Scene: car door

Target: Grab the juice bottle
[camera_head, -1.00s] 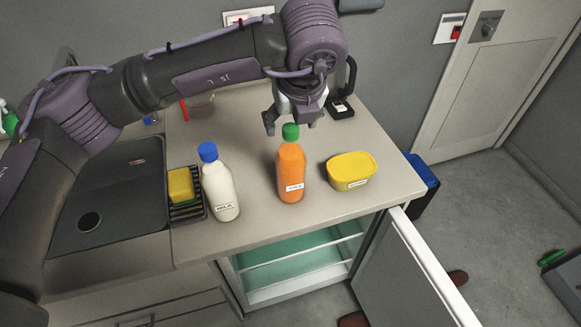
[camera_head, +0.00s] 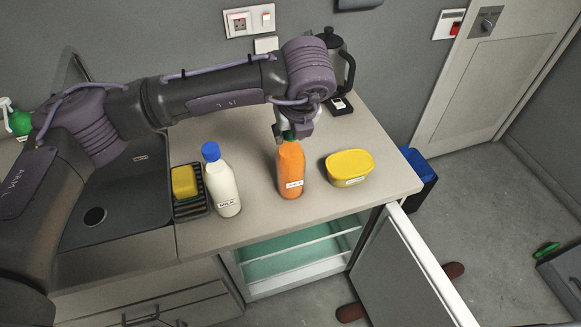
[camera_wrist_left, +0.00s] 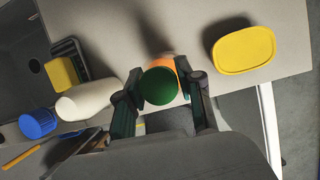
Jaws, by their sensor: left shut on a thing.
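The juice bottle (camera_head: 291,172) is orange with a green cap and stands upright on the counter between the milk bottle and a yellow tub. My left gripper (camera_head: 291,135) is directly above it, with its fingers down around the green cap. In the left wrist view the cap (camera_wrist_left: 159,86) sits between the two fingers, and the gripper (camera_wrist_left: 160,92) is shut on the bottle's top. Most of the bottle's body is hidden under the cap in that view. My right gripper is not in view.
A milk bottle (camera_head: 223,181) with a blue cap stands to the left, beside a rack with a yellow sponge (camera_head: 184,181). A yellow tub (camera_head: 349,167) is close on the right. The fridge door (camera_head: 408,272) hangs open below the counter. A kettle (camera_head: 338,70) stands behind.

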